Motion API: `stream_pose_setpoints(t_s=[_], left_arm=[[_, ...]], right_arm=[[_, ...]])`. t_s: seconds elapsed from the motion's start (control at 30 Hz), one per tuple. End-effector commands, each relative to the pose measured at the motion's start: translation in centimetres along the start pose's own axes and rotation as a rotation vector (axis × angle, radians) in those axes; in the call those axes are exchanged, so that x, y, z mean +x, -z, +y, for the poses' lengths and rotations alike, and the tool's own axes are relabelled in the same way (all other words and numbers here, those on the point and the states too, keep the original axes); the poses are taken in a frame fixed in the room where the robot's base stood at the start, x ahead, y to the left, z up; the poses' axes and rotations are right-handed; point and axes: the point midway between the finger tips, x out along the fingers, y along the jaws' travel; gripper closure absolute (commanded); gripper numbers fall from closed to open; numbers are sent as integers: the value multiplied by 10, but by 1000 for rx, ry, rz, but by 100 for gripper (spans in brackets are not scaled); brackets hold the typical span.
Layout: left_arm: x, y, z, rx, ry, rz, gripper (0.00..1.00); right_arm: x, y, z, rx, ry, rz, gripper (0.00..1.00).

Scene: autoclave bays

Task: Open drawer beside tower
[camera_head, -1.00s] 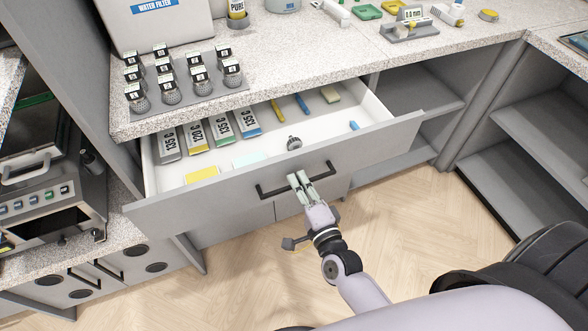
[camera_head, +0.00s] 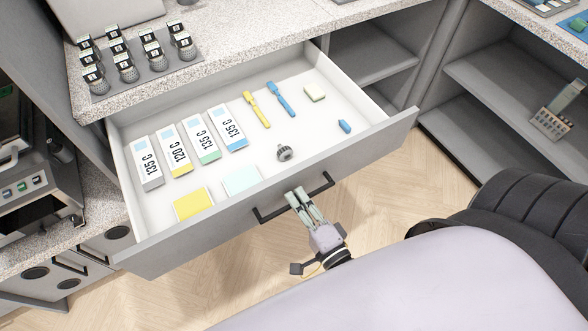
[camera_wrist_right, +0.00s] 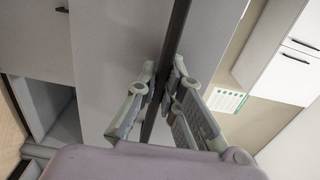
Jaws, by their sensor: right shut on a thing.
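The grey drawer (camera_head: 200,235) is pulled well out from under the speckled counter, and its white inside shows. Its black bar handle (camera_head: 322,186) is on the front panel. My right gripper (camera_head: 297,194) is shut on the handle. In the right wrist view the gripper (camera_wrist_right: 163,92) has its fingers on both sides of the dark handle bar (camera_wrist_right: 173,50). My left gripper is not in view.
The drawer holds several labelled boxes (camera_head: 146,162), a yellow pad (camera_head: 193,203), a pale pad (camera_head: 241,180), a dial (camera_head: 284,153), and yellow and blue tools (camera_head: 281,99). Jars (camera_head: 125,66) stand on the counter (camera_head: 200,62). Open shelves (camera_head: 500,80) are at right.

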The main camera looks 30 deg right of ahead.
Motion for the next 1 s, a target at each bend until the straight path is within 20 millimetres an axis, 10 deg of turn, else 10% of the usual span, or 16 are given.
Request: stream_pose_setpoints(t_s=[0.37,0.7,1.0], left_arm=[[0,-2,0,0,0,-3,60],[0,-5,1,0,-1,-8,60],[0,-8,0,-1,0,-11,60]], right_arm=[[-2,-1,2,0,-4,-2,100],[-2,0,1,0,-1,-1,71],[-2,0,0,0,-1,0,71]])
